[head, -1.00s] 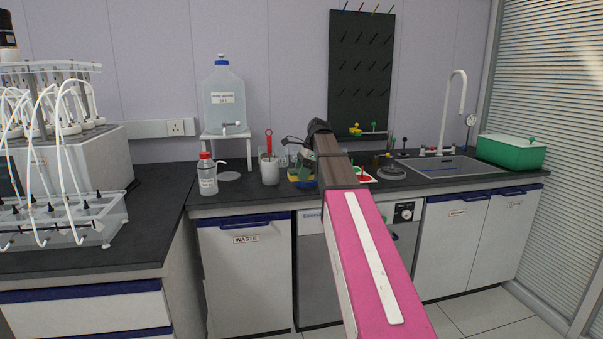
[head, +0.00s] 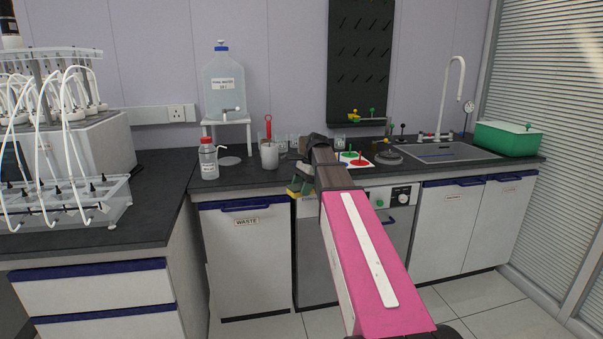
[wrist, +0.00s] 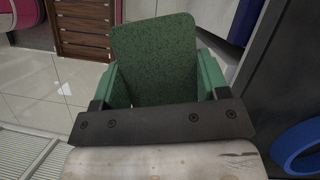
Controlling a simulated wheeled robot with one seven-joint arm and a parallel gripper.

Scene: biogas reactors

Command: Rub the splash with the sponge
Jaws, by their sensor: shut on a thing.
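My gripper (head: 299,187) is shut on a sponge. It is in front of the counter's front edge, before the dishwasher-like unit. In the wrist view the sponge's green speckled face (wrist: 155,55) shows between the two green fingers (wrist: 160,85). In the head view only a small yellow part of the sponge (head: 292,193) shows, partly hidden by the fingers. I cannot pick out the splash for sure. A pale round patch (head: 229,161) lies on the dark counter below the water container's tap, but I cannot tell whether it is the splash or a disc.
The dark counter (head: 250,180) holds a wash bottle (head: 208,160), a beaker (head: 269,155) with a red-handled tool, and a water container (head: 224,85) on a white stand. A mat with coloured discs (head: 355,158), a sink (head: 450,153) and a green tub (head: 507,140) are to the right.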

